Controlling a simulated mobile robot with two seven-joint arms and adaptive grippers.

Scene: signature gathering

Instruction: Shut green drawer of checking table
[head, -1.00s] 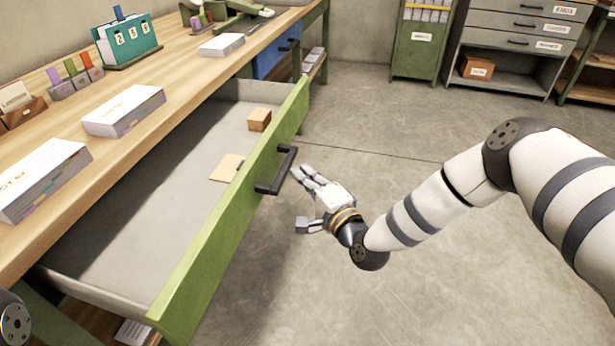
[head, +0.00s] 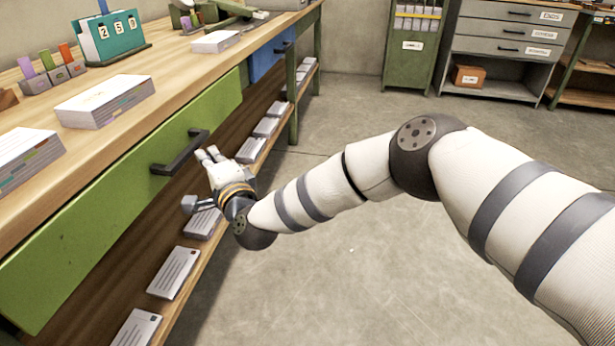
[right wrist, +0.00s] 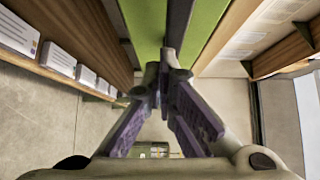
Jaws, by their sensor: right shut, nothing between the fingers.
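The green drawer (head: 115,205) of the wooden checking table (head: 190,72) now looks flush with the table front, its inside hidden. Its dark bar handle (head: 180,152) faces the aisle. My right gripper (head: 200,178) is beside the drawer front, just right of and a little below the handle. In the right wrist view my right gripper (right wrist: 163,85) is shut and empty, with the fingertips together in front of the green drawer front (right wrist: 143,28). I cannot tell whether the fingertips touch it. My left gripper is out of view.
A blue drawer (head: 268,58) is farther along the table. A lower shelf (head: 215,250) holds several paper stacks (head: 173,272). Paper stacks and a teal calendar (head: 112,38) stand on the tabletop. The concrete floor (head: 340,270) to the right is clear.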

